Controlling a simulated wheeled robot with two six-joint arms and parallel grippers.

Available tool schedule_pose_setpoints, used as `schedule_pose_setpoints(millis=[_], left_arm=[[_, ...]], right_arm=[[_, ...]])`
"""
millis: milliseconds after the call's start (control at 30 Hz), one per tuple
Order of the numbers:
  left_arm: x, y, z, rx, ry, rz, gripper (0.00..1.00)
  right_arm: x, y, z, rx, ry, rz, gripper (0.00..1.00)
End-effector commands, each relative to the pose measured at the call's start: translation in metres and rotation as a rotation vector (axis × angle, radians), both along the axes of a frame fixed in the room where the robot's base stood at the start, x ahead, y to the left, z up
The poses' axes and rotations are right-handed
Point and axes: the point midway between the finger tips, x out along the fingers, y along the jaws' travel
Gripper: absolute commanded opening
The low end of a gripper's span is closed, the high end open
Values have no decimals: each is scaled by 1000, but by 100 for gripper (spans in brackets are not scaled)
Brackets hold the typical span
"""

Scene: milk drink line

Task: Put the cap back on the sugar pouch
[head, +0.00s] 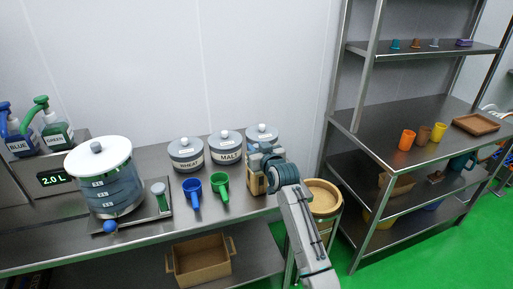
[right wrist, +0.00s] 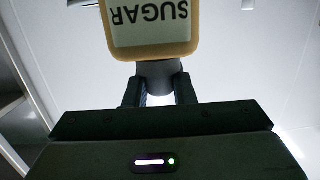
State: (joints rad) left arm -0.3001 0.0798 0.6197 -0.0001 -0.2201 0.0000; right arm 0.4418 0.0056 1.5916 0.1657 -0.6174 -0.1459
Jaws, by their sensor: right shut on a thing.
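The sugar pouch (head: 256,184) is tan and stands on the steel counter near its right end, partly hidden by my right arm. In the right wrist view the pouch (right wrist: 152,22) shows its white SUGAR label upside down. A dark grey rounded cap (right wrist: 159,72) sits between the fingers of my right gripper (right wrist: 159,90), right against the pouch's edge. Whether it is fully seated cannot be told. In the head view my right gripper (head: 262,159) is over the top of the pouch, shut on the cap. My left gripper is not in view.
Lidded jars of wheat (head: 186,155) and malt (head: 226,147) and a third jar (head: 262,134) stand behind. Blue (head: 192,190) and green (head: 220,185) scoops lie left of the pouch. A round wooden stool-like top (head: 324,194) is right of the counter, before a steel shelf (head: 405,130).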

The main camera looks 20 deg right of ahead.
Motion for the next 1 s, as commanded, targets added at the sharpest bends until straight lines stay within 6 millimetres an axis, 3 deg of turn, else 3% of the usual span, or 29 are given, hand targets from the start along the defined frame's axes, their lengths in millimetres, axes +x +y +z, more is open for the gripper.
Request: schedule_pose_setpoints(millis=[1000], left_arm=[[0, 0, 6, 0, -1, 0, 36]], right_arm=[[0, 0, 1, 0, 1, 0, 0]])
